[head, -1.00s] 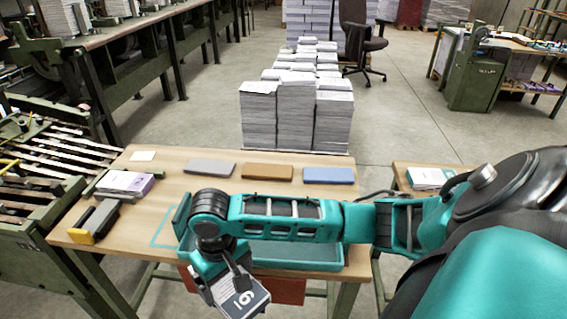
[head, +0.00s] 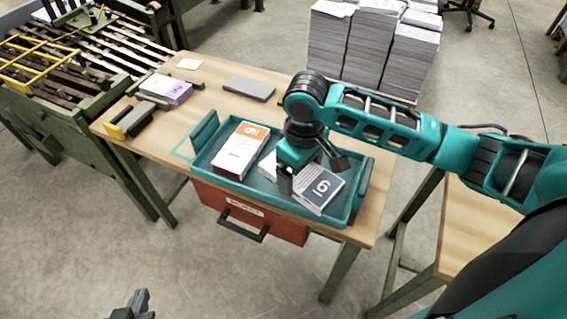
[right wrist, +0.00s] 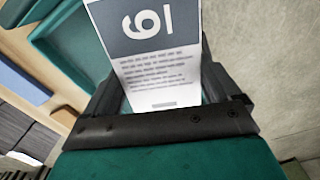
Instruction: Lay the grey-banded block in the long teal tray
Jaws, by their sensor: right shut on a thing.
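The grey-banded block (head: 322,188), white with a dark grey band and a number, is in my right gripper (head: 303,182). It also shows in the right wrist view (right wrist: 155,55), between the two dark fingers (right wrist: 160,95). The block is over the right part of the long teal tray (head: 262,195), close to its front edge; its height above the tray floor is hard to tell. An orange-banded block (head: 240,150) lies in the tray's left part. A white piece (head: 268,167) shows beside my right gripper, partly hidden. My left gripper (head: 138,301) is at the bottom left, away from the table.
A purple-banded block (head: 166,88), a grey slab (head: 250,88) and a yellow-ended dark tool (head: 128,122) are on the wooden table. A red drawer (head: 250,212) hangs below the tray. Paper stacks (head: 370,48) stand behind. A second table (head: 470,235) is at the right.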

